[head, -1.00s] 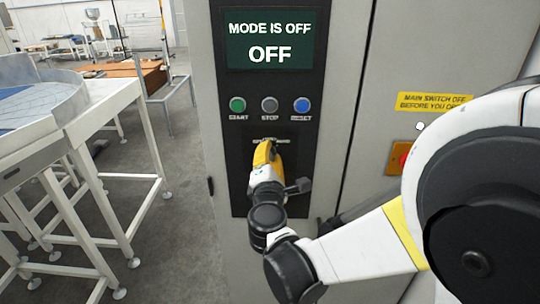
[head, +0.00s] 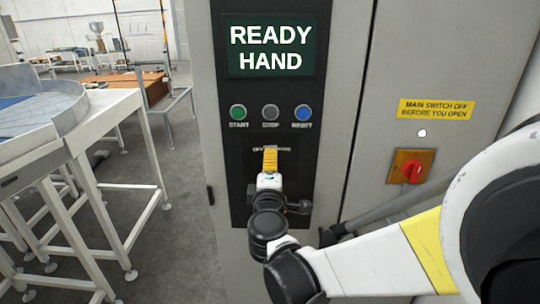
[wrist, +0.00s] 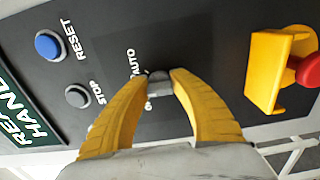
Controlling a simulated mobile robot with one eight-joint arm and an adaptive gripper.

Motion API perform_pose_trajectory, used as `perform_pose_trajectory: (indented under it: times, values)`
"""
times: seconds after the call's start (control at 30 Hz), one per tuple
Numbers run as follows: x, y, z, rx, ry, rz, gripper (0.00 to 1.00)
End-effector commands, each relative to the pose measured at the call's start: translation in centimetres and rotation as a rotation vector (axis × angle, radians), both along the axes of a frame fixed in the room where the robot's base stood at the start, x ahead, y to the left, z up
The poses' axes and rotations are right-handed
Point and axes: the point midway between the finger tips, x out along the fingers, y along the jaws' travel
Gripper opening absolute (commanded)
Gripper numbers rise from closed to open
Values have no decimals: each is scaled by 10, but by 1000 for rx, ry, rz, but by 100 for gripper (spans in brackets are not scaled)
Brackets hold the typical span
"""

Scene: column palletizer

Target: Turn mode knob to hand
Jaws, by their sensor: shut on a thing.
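The mode knob (wrist: 159,86) is a small grey knob on the black control panel (wrist: 200,35). In the wrist view it sits between the tips of my gripper (wrist: 160,78), whose yellow fingers are shut on it. In the head view my gripper (head: 270,150) covers the knob and most of its label. The word AUTO shows beside the knob in the wrist view; the other position labels are partly hidden. The display (head: 270,48) reads READY HAND.
Green start (head: 238,112), grey stop (head: 270,112) and blue reset (head: 302,112) buttons sit above the knob. A red button (wrist: 308,70) in a yellow shroud (wrist: 265,70) is close by. A red main switch (head: 413,172) is on the cabinet at right. A conveyor (head: 100,110) stands left.

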Motion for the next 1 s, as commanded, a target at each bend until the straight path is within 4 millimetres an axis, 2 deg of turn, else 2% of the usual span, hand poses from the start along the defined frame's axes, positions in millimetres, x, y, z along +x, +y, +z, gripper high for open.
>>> perform_pose_trajectory:
  times: [0.3, 0.33, 0.4, 0.77, 0.87, 1.0]
  values:
    - [0, 0, 0, 0, 0, -1, 0]
    - [0, 0, 0, 0, 0, -1, 34]
    - [0, 0, 0, 0, 0, -1, 52]
    - [-4, 0, 0, 0, 0, 1, 52]
    - [-17, 1, 0, -1, 0, 1, 52]
    - [-47, 3, 0, 0, 0, 3, 52]
